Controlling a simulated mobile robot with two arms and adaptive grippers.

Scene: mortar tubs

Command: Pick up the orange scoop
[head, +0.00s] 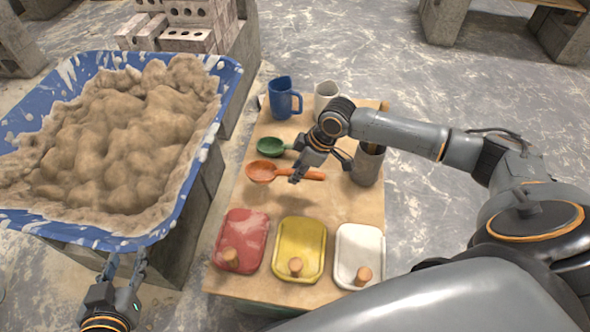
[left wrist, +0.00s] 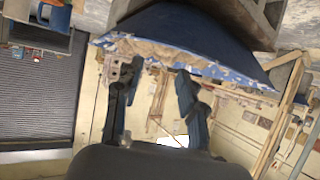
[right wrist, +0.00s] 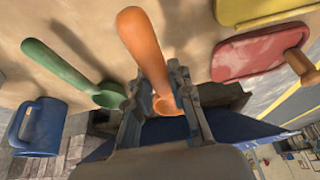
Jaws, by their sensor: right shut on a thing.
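The orange scoop (head: 262,172) is over the middle of the wooden board, its bowl to the left and its handle to the right. My right gripper (head: 304,170) is shut on the scoop's handle. In the right wrist view the scoop (right wrist: 145,45) shows between the fingers of the right gripper (right wrist: 162,85). I cannot tell for sure whether the scoop is clear of the board. My left gripper (head: 127,268) is open and empty, by the near edge of the blue tub; its spread fingers (left wrist: 152,85) show in the left wrist view.
The green scoop (head: 270,147) lies just behind the orange one. A blue mug (head: 283,98), a pale cup (head: 325,95) and a grey container (head: 367,167) stand around. The mortar-filled blue tub (head: 190,195) is left.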

